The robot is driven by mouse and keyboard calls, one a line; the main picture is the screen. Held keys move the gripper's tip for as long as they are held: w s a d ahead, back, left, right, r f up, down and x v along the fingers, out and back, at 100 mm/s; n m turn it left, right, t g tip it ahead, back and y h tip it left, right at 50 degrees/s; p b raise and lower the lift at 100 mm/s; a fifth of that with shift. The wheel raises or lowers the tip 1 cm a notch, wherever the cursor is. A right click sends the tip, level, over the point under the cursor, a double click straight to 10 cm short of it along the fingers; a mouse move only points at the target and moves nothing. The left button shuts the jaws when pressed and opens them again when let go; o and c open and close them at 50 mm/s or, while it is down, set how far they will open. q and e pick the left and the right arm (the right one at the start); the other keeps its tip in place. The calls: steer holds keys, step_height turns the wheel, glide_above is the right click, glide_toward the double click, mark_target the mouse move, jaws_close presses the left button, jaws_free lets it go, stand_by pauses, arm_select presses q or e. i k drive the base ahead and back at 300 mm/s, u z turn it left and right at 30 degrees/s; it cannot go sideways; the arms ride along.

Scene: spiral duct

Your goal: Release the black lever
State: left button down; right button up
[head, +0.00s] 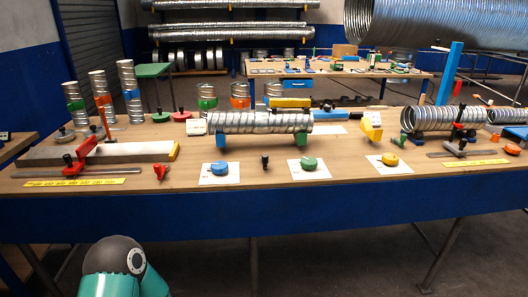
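Which part is the black lever is not certain. A dark clamp-like fixture with an upright black handle (457,131) stands at the right of the wooden table (340,179), in front of a spiral duct (432,117). A separate small black piece (265,160) stands near the table's front edge, between two white cards. At the left, a red lever-like clamp (84,152) stands on a metal bar. Neither of my grippers is in view. Only a teal and dark joint of my own arm shows at the bottom left, below the table edge.
A spiral duct (261,123) rests on blue and green supports at the table's middle. Blue (220,167), green (309,163) and yellow (390,159) round pieces lie on white cards along the front. Upright duct pieces (102,98) stand at the back left.

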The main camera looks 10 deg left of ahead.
mark_target(264, 158)
steer(key=z, duration=0.25)
steer(key=i, duration=1.5)
steer(key=u, duration=0.4)
